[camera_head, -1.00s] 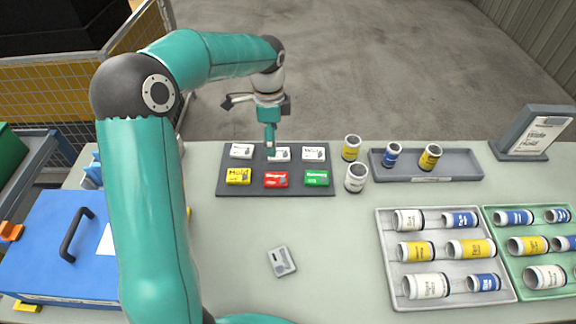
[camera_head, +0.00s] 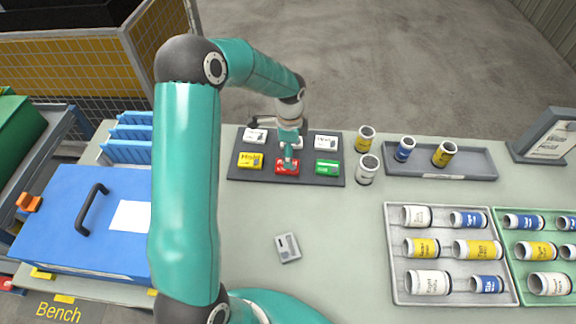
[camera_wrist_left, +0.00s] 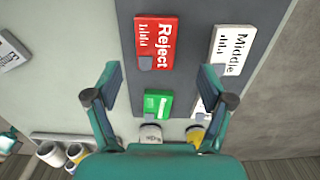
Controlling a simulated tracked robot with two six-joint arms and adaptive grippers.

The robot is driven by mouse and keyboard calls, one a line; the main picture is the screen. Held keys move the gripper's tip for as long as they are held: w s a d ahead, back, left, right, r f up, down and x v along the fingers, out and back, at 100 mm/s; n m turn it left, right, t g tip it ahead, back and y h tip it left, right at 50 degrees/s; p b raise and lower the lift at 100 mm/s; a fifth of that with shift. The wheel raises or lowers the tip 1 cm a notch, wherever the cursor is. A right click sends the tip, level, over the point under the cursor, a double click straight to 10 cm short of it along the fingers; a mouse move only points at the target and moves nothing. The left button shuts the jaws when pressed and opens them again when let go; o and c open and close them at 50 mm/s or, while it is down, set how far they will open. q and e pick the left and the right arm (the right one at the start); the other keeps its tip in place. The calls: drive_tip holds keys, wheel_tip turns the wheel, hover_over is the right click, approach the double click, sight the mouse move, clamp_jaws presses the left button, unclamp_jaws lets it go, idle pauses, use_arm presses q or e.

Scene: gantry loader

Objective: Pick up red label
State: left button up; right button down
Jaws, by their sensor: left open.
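The red label (camera_head: 287,167) lies in the front row of the dark label board (camera_head: 337,181), between a yellow label (camera_head: 250,160) and a green label (camera_head: 327,168). In the left wrist view the red label (camera_wrist_left: 155,38) reads "Reject" and lies flat on the board beyond the fingertips. My left gripper (camera_head: 288,160) hangs over the red label in the head view and hides part of it. Its fingers stand apart with nothing between them in the left wrist view (camera_wrist_left: 163,75). Whether a fingertip touches the label cannot be told. My right gripper is not in view.
White labels (camera_head: 255,136) fill the board's back row. Several jars stand right of the board, some in a grey tray (camera_head: 478,165). A white tray (camera_head: 395,285) and a green tray (camera_head: 506,285) hold more jars. A small grey device (camera_head: 288,247) lies on open bench.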

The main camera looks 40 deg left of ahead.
use_arm(q)
drive_tip(key=f, duration=0.1)
drive_tip(key=f+p, duration=0.1)
drive_tip(key=f, duration=0.2)
drive_tip(key=shift+s+f, duration=0.1)
drive_tip(key=shift+s, duration=0.25)
drive_tip(key=shift+f+p, duration=0.3)
drive_tip(key=shift+f, duration=0.2)
drive_tip(key=c, duration=1.1)
drive_tip(key=shift+r, duration=0.1)
drive_tip(key=shift+c, duration=0.2)
